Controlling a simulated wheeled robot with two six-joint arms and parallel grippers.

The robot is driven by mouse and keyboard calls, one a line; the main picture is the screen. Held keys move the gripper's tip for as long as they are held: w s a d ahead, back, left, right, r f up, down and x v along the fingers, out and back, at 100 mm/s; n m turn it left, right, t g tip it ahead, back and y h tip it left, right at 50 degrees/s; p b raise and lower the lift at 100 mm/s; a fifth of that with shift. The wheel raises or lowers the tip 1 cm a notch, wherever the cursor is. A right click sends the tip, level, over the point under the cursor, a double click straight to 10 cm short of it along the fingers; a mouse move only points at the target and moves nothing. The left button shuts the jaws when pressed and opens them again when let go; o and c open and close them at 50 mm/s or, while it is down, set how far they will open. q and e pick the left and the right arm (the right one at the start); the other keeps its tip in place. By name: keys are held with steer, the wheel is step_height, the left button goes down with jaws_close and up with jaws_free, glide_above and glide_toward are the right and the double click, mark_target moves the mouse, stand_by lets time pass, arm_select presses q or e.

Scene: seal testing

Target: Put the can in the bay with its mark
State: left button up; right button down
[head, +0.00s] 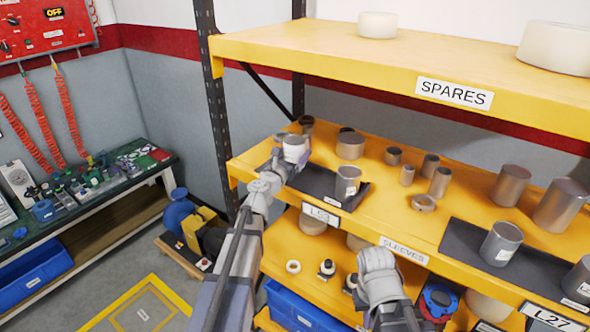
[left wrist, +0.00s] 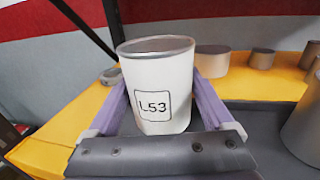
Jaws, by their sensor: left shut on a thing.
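My left gripper (head: 296,150) is shut on a white can (left wrist: 158,90) with a grey rim, marked "L53". The can (head: 295,146) is upright between the fingers, near the back left of the middle shelf. A bay with a dark mat (head: 313,182) and the label "L53" (head: 320,215) lies just below and right of it; a grey can (head: 347,183) stands on its right part. Another dark-mat bay (head: 462,240) at the right is labelled "L27" (head: 552,317). My right gripper (head: 376,260) is in front of the shelf, apart from the cans; its fingers do not show clearly.
Several metal sleeves, such as a wide one (head: 350,146), stand behind and between the bays. The upper yellow shelf (head: 330,45) overhangs the back. A black rack post (head: 215,100) stands at the left. The left part of the L53 mat looks clear.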

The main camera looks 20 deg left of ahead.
arm_select(q)
step_height(320, 180, down, 4)
steer(key=b, duration=0.3)
steer(key=shift+r+b, duration=0.15)
steer(key=shift+b, duration=0.2)
steer(key=o, duration=1.5)
steer(key=shift+s+r, duration=0.1)
steer(key=s, duration=0.4)
steer(key=s+a, duration=0.1)
steer(key=s, duration=0.6)
steer(key=shift+s+a, duration=0.35)
steer(key=shift+a, duration=0.05)
